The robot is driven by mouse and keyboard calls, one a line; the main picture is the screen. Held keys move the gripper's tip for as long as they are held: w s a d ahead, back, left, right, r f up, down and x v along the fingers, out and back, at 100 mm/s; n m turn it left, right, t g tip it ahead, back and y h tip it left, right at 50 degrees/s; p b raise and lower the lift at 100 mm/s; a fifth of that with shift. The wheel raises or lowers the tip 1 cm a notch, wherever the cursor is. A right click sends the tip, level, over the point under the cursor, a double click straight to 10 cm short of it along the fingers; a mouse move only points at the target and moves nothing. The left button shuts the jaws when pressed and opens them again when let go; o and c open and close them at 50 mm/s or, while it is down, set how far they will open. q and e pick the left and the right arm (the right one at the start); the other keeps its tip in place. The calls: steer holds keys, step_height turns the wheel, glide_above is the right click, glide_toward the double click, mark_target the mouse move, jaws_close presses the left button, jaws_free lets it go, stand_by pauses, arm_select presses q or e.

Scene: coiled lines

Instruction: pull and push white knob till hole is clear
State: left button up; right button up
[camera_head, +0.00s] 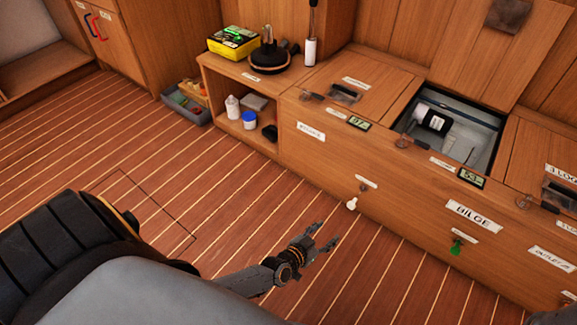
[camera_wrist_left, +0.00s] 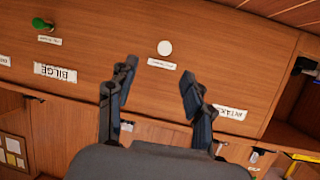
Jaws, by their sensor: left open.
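The white knob (camera_head: 352,204) sticks out low on the front of the wooden cabinet, below a small white label. In the left wrist view the white knob (camera_wrist_left: 164,48) shows round and end-on, beyond and between the two fingertips. My left gripper (camera_head: 334,242) is open and empty, below and to the left of the knob in the head view and apart from it. Its spread dark fingers (camera_wrist_left: 158,76) also show in the left wrist view. No hole can be made out at the knob. My right gripper is not clearly seen.
A green knob (camera_head: 456,247) sits farther right under the BILGE label (camera_head: 473,217). An open compartment (camera_head: 478,130) in the cabinet top holds a black and white part. An open shelf (camera_head: 247,122) with bottles is at left. The plank floor (camera_head: 150,165) before the cabinet is clear.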

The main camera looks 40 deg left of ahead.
arm_select(q)
steer(key=s+a+r+g+p, duration=0.1)
steer(key=s+g+p, duration=0.1)
steer(key=s+p, duration=0.5)
steer(key=s+a+r+g+p, duration=0.1)
steer(key=s+r+g+p, duration=0.1)
steer(key=s+p, duration=0.6)
steer(key=shift+s+a+r+g+y+p, duration=0.25)
steer(key=shift+g+p, duration=0.55)
steer(key=shift+p, duration=0.4)
